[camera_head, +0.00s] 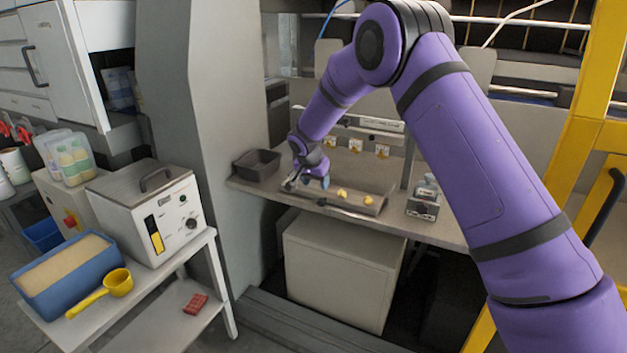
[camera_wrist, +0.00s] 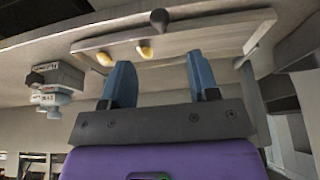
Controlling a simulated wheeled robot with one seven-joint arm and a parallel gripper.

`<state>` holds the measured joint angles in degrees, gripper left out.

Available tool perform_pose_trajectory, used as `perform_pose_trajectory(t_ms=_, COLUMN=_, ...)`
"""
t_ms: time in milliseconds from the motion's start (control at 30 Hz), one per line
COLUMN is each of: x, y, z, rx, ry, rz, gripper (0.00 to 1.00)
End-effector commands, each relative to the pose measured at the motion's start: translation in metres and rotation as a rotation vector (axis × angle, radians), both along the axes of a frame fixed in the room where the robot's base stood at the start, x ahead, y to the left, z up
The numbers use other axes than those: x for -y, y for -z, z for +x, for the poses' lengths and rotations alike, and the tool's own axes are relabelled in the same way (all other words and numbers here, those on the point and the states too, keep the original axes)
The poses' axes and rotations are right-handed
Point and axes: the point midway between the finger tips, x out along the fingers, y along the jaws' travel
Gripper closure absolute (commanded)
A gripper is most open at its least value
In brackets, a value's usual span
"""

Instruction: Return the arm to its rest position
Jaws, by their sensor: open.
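My purple arm reaches from the right of the head view over to the grey worktop (camera_head: 450,232). My gripper (camera_head: 308,184) is over the left part of a shallow tray (camera_head: 375,208) on that worktop. In the wrist view my gripper (camera_wrist: 162,84) shows two blue fingers set wide apart, with nothing between them. The tray (camera_wrist: 205,42) lies beyond the fingertips. Two small yellow pieces, one (camera_head: 368,200) and another (camera_head: 342,193), are in the tray. Whether the fingers touch the tray cannot be told.
A dark bin (camera_head: 257,165) stands left of the gripper, and a small dark holder (camera_head: 423,205) stands right of the tray. A grey column (camera_head: 200,110) rises at the left. A yellow frame (camera_head: 585,130) stands at the right. Small yellow tags hang behind the tray.

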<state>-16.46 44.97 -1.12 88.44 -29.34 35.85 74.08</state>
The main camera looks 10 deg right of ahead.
Motion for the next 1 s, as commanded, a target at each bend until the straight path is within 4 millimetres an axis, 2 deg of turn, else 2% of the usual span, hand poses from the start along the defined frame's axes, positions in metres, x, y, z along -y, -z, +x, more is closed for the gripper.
perform_pose_trajectory(t_ms=67, x=0.002, y=-0.006, z=-0.001, rx=0.001, ry=-0.003, rz=0.000, gripper=0.45)
perform_pose_trajectory(t_ms=167, x=0.009, y=-0.026, z=-0.008, rx=0.002, ry=-0.012, rz=0.001, gripper=0.45)
perform_pose_trajectory(t_ms=367, x=0.034, y=-0.096, z=-0.042, rx=-0.001, ry=-0.058, rz=0.002, gripper=0.45)
perform_pose_trajectory(t_ms=500, x=0.053, y=-0.143, z=-0.075, rx=-0.005, ry=-0.099, rz=0.002, gripper=0.45)
perform_pose_trajectory(t_ms=700, x=0.078, y=-0.202, z=-0.129, rx=-0.007, ry=-0.160, rz=0.004, gripper=0.45)
perform_pose_trajectory(t_ms=1000, x=0.110, y=-0.265, z=-0.223, rx=-0.003, ry=-0.259, rz=0.007, gripper=0.45)
